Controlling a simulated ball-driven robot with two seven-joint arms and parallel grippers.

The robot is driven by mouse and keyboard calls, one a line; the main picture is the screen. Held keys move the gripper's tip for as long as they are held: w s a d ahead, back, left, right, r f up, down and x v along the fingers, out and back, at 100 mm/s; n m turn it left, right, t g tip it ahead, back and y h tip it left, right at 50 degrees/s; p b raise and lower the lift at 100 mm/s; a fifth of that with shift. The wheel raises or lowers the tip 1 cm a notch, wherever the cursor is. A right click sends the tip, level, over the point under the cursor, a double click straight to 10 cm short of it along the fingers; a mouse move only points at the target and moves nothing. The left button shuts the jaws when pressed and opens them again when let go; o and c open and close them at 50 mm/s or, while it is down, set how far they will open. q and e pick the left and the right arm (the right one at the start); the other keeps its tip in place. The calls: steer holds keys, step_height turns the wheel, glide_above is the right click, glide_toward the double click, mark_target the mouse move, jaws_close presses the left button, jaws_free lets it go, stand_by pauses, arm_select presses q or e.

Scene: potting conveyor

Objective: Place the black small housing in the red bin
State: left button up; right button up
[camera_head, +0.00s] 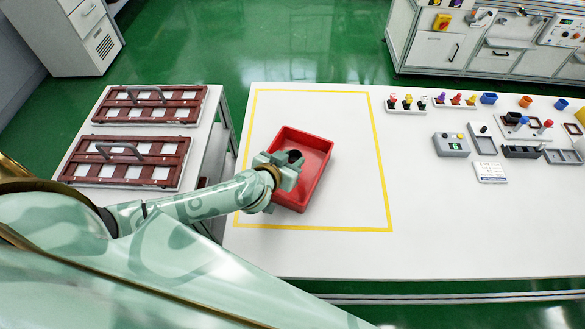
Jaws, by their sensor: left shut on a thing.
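The red bin (321,143) stands inside the yellow-outlined square on the white table. My left gripper (292,160) reaches over the bin's left part, shut on a small black object that looks like the black small housing (294,155). The gripper covers part of the housing and the bin's left wall. I cannot tell how high above the bin floor the housing is. The visible part of the bin floor is bare. My right gripper is not in view.
Several small coloured parts, grey boxes and a black tray (522,152) stand on the table's right side. Two brown racks with handles (128,160) lie on a side table at left. The white table (420,225) is clear in front and between bin and parts.

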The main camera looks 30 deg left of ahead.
arm_select(q)
steer(key=shift+w+a+f, duration=0.15)
steer(key=shift+w+f, duration=0.4)
steer(key=shift+f, duration=0.2)
steer(key=shift+w+a+f+b, duration=0.1)
steer(key=shift+w+f+b, duration=0.1)
steer(key=shift+f+b, duration=0.6)
steer(key=shift+w+f+b, duration=0.15)
steer(key=shift+f+b, duration=0.25)
steer(key=shift+f, duration=0.75)
steer(key=shift+f, duration=0.1)
steer(key=o, duration=1)
steer(key=shift+f, duration=0.1)
steer(key=shift+c, duration=0.2)
steer(key=shift+s+r, duration=0.1)
steer(key=shift+r, duration=0.2)
steer(key=p+v, duration=0.3)
steer(key=v, duration=0.8)
steer(key=shift+s+r+p, duration=0.15)
steer(key=shift+s+p, duration=0.2)
steer(key=shift+s, duration=0.05)
